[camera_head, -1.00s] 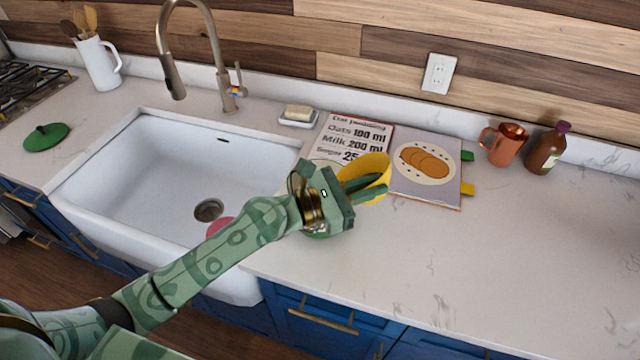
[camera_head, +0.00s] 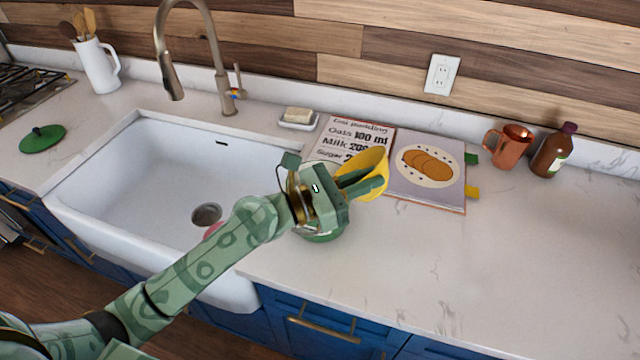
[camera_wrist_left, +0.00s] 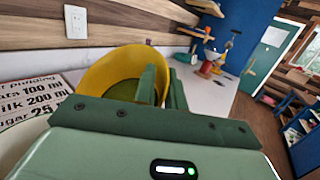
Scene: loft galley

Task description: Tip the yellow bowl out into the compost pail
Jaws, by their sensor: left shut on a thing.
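The yellow bowl (camera_head: 374,160) is tilted, held above the counter in front of the open cookbook. My left gripper (camera_head: 362,184) is shut on its rim. In the left wrist view the bowl (camera_wrist_left: 105,72) shows its yellow wall beside the green fingers (camera_wrist_left: 160,86); I cannot make out its contents. A green round-bottomed vessel, apparently the compost pail (camera_head: 322,237), stands on the counter right of the sink, mostly hidden behind and under my left gripper. Its thin wire handle with a green grip sticks up at the left. My right gripper is not in view.
An open cookbook (camera_head: 430,194) lies behind the bowl. A copper mug (camera_head: 508,147) and a brown bottle (camera_head: 553,152) stand at the back right. The sink (camera_head: 150,165) with its faucet (camera_head: 222,75) is left, a green lid (camera_head: 42,138) beyond it. The right counter is clear.

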